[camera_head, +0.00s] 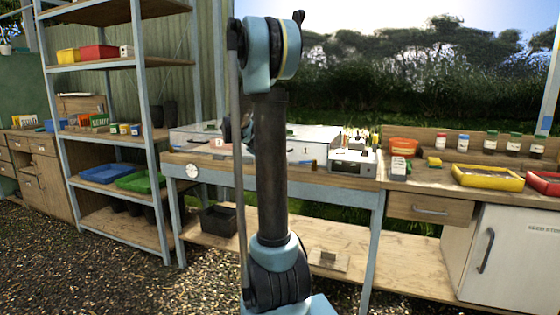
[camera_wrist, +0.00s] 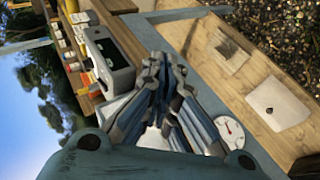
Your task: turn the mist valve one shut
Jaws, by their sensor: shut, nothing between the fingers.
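I cannot make out a mist valve one for certain in either view. A round white gauge (camera_head: 192,171) sits on the front of the blue-framed bench in the head view. The gauge also shows in the wrist view (camera_wrist: 230,127), just right of my fingers. My gripper (camera_wrist: 163,68) is shut and empty, its fingertips together near the bench's front edge. In the head view my own arm stands in front of the bench and hides most of the gripper and part of the bench front. A valve could be hidden behind the arm or the fingers.
A grey box (camera_head: 354,162) stands on the bench; it also shows in the wrist view (camera_wrist: 108,58). A white panel marked 1 (camera_head: 303,151) is behind my arm. A black crate (camera_head: 218,219) and a small plate (camera_head: 328,261) are on the lower shelf (camera_head: 385,258). Shelving stands left.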

